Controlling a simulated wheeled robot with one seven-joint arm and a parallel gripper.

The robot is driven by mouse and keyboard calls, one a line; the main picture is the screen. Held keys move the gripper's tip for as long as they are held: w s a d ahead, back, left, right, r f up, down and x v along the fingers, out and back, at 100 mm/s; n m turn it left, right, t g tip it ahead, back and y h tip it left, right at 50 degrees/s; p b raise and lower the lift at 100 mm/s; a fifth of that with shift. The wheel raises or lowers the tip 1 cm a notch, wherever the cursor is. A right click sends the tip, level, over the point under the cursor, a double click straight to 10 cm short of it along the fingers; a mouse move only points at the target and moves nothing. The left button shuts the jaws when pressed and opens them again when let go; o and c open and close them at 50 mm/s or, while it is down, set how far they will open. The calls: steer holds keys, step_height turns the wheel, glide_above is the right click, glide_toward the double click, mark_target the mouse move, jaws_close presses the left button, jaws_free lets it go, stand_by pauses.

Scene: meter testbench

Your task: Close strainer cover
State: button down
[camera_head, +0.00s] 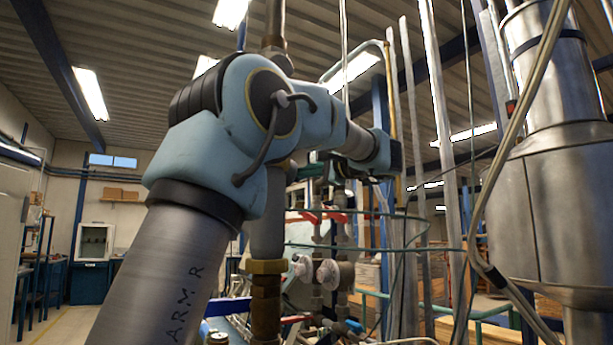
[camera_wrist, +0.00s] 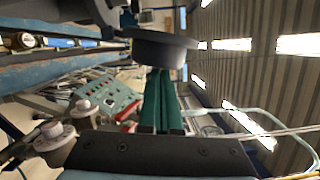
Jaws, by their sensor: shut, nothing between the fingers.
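In the wrist view, the two green fingers of my gripper (camera_wrist: 161,74) lie side by side, shut and empty. A dark round disc with a thick rim (camera_wrist: 160,46), which looks like the strainer cover, is just beyond the fingertips. The tips overlap its lower edge in the picture; I cannot tell whether they touch it. A dark body reaches the disc from the upper left. In the head view, my arm's far end (camera_head: 372,152) is beside the pipework, and its fingers are not clear. I cannot pick out the strainer or its cover there.
Red-handled valves and pipes (camera_head: 322,216) stand below my arm's end. A brass pipe fitting (camera_head: 266,267) is close beside my arm. A large steel vessel (camera_head: 555,200) and slanting tubes stand at the right. In the wrist view, a green panel (camera_wrist: 110,97) lies left of the fingers.

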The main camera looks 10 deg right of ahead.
steer(key=shift+a, duration=0.1)
steer(key=n+b, duration=0.1)
steer(key=a+r+n+b, duration=0.1)
steer(key=n+b, duration=0.1)
steer(key=shift+s+a, duration=0.1)
steer(key=shift+s, duration=0.15)
steer(key=shift+s+a+r+n+g+h+b, duration=0.15)
steer(key=shift+a+r+n+g+b, duration=0.1)
steer(key=shift+a+n+b, duration=0.25)
steer(key=shift+s+a+r+n+g+h+b, duration=0.15)
steer(key=shift+a+r+n+g+b, duration=0.1)
steer(key=shift+n+b, duration=0.35)
steer(key=shift+s+a+r+n+h+b, duration=0.15)
steer(key=shift+s+a+n+h+b, duration=0.1)
steer(key=shift+a+n+b, duration=0.45)
steer(key=shift+s+a+r+n+h+b, duration=0.1)
steer(key=shift+a+r+n+h+b, duration=0.25)
steer(key=shift+n, duration=0.6)
steer(key=shift+s+a+n+h+b, duration=0.2)
steer(key=shift+a+n+b, duration=0.45)
steer(key=shift+n, duration=0.2)
steer(key=b, duration=0.1)
glide_toward(292, 164)
steer(key=s+a, duration=0.1)
steer(key=s+a+r, duration=0.1)
steer(key=s, duration=0.1)
steer(key=shift+a+r, duration=0.2)
steer(key=shift+r, duration=0.15)
